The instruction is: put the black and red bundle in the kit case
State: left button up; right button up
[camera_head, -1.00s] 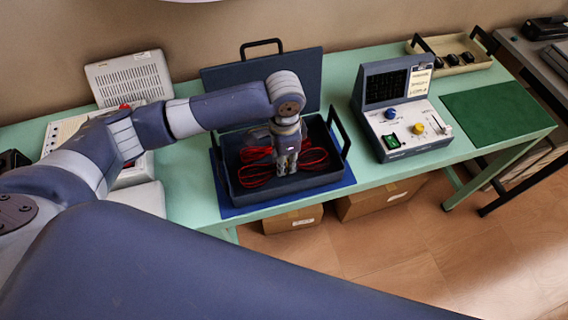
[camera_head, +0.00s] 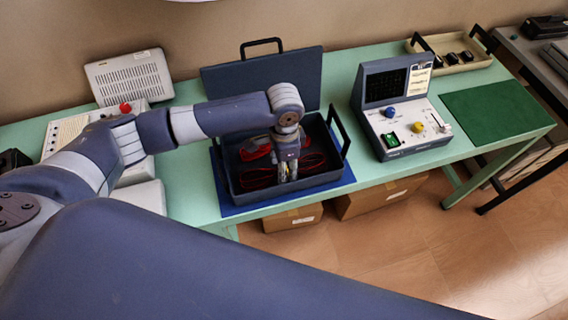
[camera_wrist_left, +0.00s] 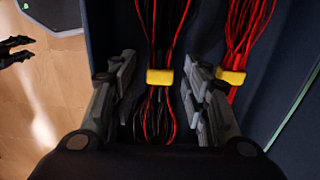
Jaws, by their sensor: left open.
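The open dark kit case (camera_head: 290,192) stands on the green table, its lid raised behind it. Black and red bundles lie inside it. In the left wrist view, one black and red bundle (camera_wrist_left: 160,115) with a yellow band lies between my left gripper's fingers. A second banded bundle (camera_wrist_left: 243,38) lies to the right, outside the fingers. My left gripper (camera_head: 288,176) points down inside the case in the head view. In the wrist view, its fingers (camera_wrist_left: 157,62) are apart on either side of the first bundle. A dark two-pronged shape at the wrist view's left edge may be my right gripper (camera_wrist_left: 16,51).
A blue mat (camera_head: 228,200) lies under the case. A console with knobs (camera_head: 405,125) stands to its right, beside a bare green mat (camera_head: 497,112). A beige tray (camera_head: 456,68) sits behind. A white device (camera_head: 130,78) stands left. Cardboard boxes are under the table.

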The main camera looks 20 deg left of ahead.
pick_arm(q)
notch_tip(320, 180, up, 12)
jog(key=b, duration=0.1)
dwell(0.4)
dwell(0.4)
